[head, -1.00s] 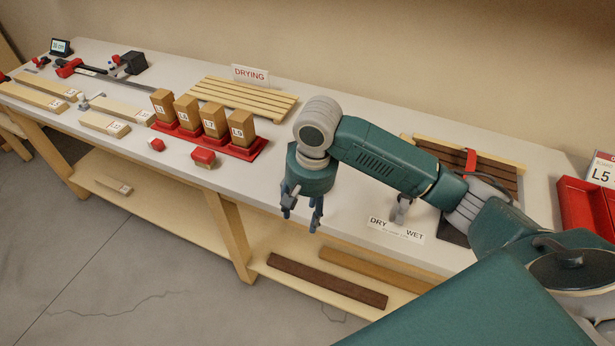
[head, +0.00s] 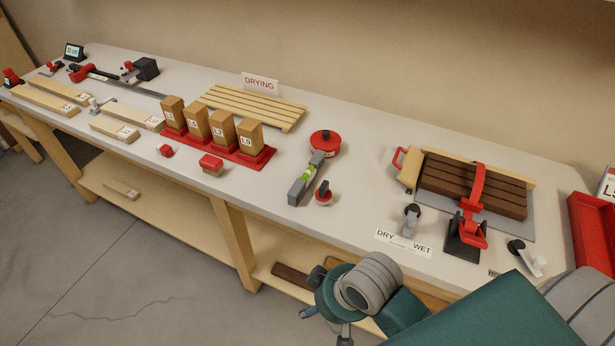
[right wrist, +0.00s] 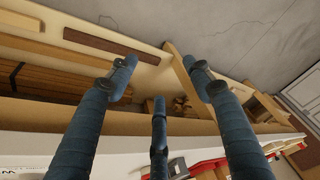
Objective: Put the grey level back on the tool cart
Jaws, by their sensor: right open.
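My right gripper (head: 326,322) is in front of the bench's front edge, below and apart from the level. Its blue fingers show spread and empty in the right wrist view (right wrist: 160,85), over the lower shelf and floor side. My left gripper is not in view. I cannot identify the tool cart in these frames.
A red round case (head: 325,143) and a small red-and-black knob-like item (head: 323,194) sit close beside the level. Wooden blocks in a red rack (head: 245,160) stand to its left. A clamped stack of brown boards (head: 472,187) is to the right. Bench top in front of the level is clear.

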